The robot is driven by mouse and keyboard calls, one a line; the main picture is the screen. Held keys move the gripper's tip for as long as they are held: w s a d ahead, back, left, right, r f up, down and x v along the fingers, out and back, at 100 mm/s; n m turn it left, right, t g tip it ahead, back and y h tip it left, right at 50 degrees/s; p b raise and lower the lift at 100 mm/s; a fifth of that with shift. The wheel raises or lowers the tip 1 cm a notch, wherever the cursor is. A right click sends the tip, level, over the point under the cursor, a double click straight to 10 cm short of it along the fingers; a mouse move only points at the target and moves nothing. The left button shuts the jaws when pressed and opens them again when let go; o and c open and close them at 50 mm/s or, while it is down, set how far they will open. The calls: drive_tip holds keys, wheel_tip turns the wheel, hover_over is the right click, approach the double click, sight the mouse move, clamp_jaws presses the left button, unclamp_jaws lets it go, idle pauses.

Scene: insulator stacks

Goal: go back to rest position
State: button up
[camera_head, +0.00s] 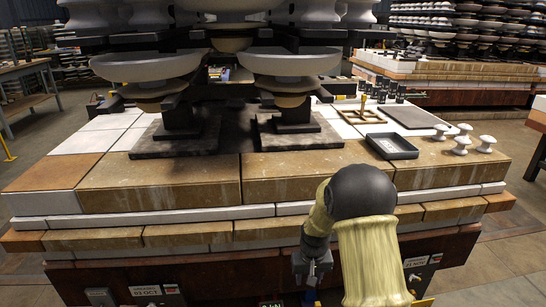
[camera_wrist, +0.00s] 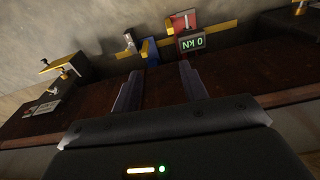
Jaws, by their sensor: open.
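In the wrist view, my gripper (camera_wrist: 161,78) is open, with its two grey fingers apart and nothing between them. It faces the dark red-brown front panel (camera_wrist: 85,105) of the platform. A display reading 0 kN (camera_wrist: 191,42) and a red block with a lever (camera_wrist: 182,22) are just beyond the fingertips. In the head view, my arm reaches down in front of the platform's near edge, with the wrist (camera_head: 312,265) low beside the front panel. The fingertips cannot be made out clearly there.
Large insulator stacks (camera_head: 148,66) stand on the stone-topped platform (camera_head: 190,187). A black tray (camera_head: 392,146), a dark mat (camera_head: 411,117), an open wooden frame (camera_head: 358,113) and several small white insulators (camera_head: 461,142) lie at its right. Control boxes (camera_head: 155,297) line the front panel.

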drive_tip(key=s+d+r+t+p, duration=0.1)
drive_tip(key=s+d+r+p, duration=0.1)
drive_tip(key=s+r, duration=0.75)
drive_tip(key=s+d+r+t+p, duration=0.1)
drive_tip(key=s+d+r+p, duration=0.2)
drive_tip(key=s+r, duration=0.7)
drive_tip(key=w+p+v, duration=0.2)
drive_tip(key=p+v, duration=0.9)
drive_tip(key=p, duration=0.1)
drive_tip(key=w+r+p+v, duration=0.1)
drive_tip(key=w+p+v, duration=0.2)
drive_tip(key=p+v, duration=0.9)
drive_tip(key=w+r+p+v, duration=0.1)
drive_tip(key=w+p+v, duration=0.2)
drive_tip(key=p+v, duration=0.9)
drive_tip(key=shift+a+r+m+p, duration=0.4)
drive_tip(key=shift+a+p, duration=0.1)
drive_tip(key=shift+p, duration=0.2)
drive_tip(key=shift+f, duration=0.1)
drive_tip(key=shift+a, duration=0.1)
